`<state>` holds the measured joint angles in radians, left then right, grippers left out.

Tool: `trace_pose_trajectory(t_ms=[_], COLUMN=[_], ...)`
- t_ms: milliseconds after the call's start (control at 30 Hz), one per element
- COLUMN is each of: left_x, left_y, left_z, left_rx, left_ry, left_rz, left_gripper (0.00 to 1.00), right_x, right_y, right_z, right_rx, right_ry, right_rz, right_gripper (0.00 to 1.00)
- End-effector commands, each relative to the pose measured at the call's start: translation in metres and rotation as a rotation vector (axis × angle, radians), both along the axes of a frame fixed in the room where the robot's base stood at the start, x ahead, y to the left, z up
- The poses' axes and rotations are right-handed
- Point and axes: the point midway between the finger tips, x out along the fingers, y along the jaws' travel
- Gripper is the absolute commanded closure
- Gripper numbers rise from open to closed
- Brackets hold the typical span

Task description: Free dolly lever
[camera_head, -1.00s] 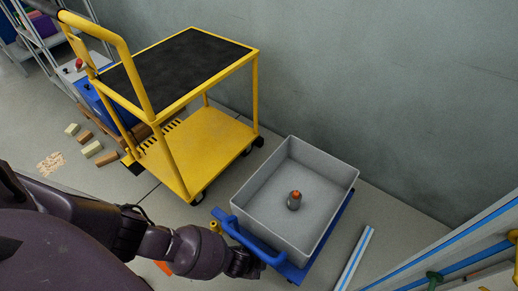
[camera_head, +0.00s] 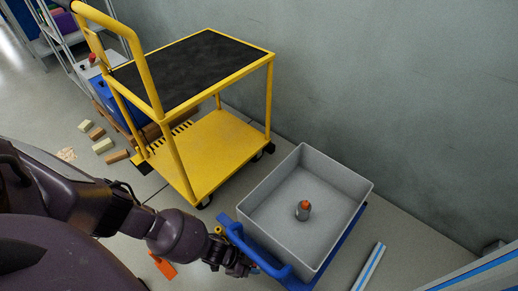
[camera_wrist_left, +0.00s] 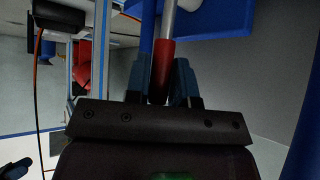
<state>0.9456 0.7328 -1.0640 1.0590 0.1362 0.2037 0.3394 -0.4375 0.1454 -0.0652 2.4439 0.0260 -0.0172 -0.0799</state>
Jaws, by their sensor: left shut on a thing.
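The blue dolly (camera_head: 294,278) stands on the floor at lower right in the head view, under a grey bin (camera_head: 268,222). My left gripper (camera_head: 245,268) is low beside the dolly's blue handle (camera_head: 262,262). In the left wrist view its two fingers (camera_wrist_left: 161,85) are shut around the red grip of a lever (camera_wrist_left: 163,60), with a pale metal rod above the grip. In the head view the lever is not clear, hidden by the gripper and handle. My right gripper is not in view.
A grey object with an orange top (camera_head: 303,211) stands in the bin. A yellow cart (camera_head: 215,155) stands behind at left. Wood blocks (camera_head: 103,146) lie left of it. A blue-white strip (camera_head: 369,267) lies right of the dolly. An orange piece (camera_head: 163,266) lies near my arm.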

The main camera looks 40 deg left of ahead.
Motion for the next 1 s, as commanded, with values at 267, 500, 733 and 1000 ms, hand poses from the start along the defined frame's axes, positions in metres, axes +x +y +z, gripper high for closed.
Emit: trace_pose_trajectory(t_ms=[267, 500, 733, 1000], left_x=[-0.0011, -0.0006, -0.0003, -0.0001], left_y=[0.0079, 0.0103, 0.0104, 0.0104], left_z=[-0.0012, -0.0008, -0.0007, -0.0006], left_rx=[-0.11, -0.148, -0.151, -0.15], left_ry=[0.007, 0.007, 0.006, 0.006], left_rz=[-0.001, 0.0, 0.0, 0.0], left_gripper=[1.0, 1.0, 1.0, 0.6], right_x=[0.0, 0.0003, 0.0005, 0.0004], right_y=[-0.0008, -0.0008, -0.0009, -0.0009], right_z=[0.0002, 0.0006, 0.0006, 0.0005], right_rx=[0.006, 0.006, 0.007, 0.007], right_ry=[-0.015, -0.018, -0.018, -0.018], right_rz=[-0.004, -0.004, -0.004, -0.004], right_gripper=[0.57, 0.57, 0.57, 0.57])
